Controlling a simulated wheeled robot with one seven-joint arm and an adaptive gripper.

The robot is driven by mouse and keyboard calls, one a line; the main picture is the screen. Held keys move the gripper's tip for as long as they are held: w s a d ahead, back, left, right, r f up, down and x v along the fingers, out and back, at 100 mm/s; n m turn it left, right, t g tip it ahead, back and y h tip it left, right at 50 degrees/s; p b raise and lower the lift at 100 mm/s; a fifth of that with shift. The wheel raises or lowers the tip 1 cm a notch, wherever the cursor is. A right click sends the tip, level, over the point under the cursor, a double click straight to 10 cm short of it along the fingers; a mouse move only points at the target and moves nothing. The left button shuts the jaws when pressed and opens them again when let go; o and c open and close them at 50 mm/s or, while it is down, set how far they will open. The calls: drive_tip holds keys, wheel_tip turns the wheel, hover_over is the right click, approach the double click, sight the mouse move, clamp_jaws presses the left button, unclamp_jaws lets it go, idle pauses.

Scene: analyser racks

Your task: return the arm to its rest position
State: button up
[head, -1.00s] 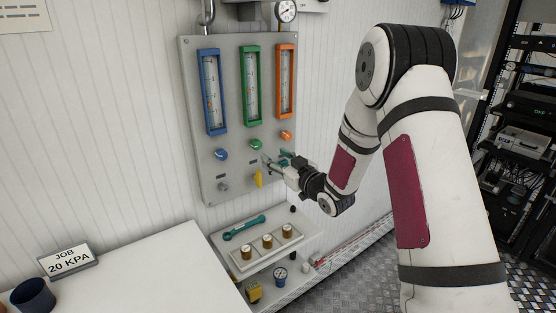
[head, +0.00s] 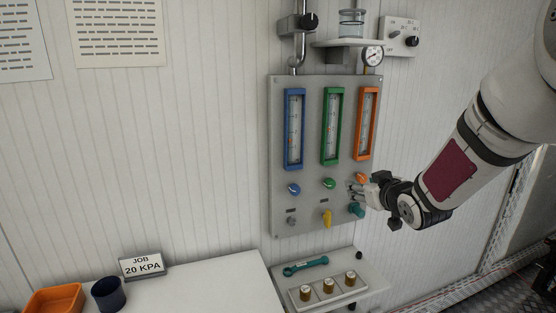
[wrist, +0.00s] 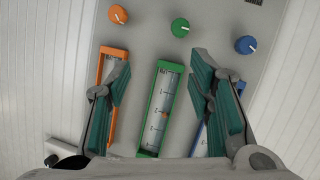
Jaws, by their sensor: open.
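My gripper (head: 354,199) is in front of the lower right part of the grey panel (head: 308,85) in the head view. In the wrist view its teal-padded fingers (wrist: 160,70) are spread wide with nothing between them. The panel carries blue (head: 294,130), green (head: 333,126) and orange (head: 367,124) framed gauges. Below them are a blue knob (head: 294,189), a green knob (head: 329,183) and an orange knob (head: 362,178). The gripper covers part of the panel below the orange knob. My arm reaches in from the right, bent.
A shelf (head: 375,284) below the panel holds a teal wrench (head: 306,266) and several brown-sided jars (head: 328,286). A dial (head: 373,56) and pipework are above.

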drive_tip(key=s+r+m+g+h, duration=0.3)
drive_tip(key=s+r+g, duration=0.15)
drive_tip(key=s, duration=1.15)
drive_tip(key=s+a+g, duration=0.2)
drive_tip(key=s, duration=0.9)
drive_tip(key=s+a+f+m+g+y, duration=0.1)
drive_tip(key=s+a+g, duration=0.1)
drive_tip(key=s, duration=1)
drive_tip(key=shift+a+g, duration=0.2)
drive_tip(key=shift+g, duration=0.25)
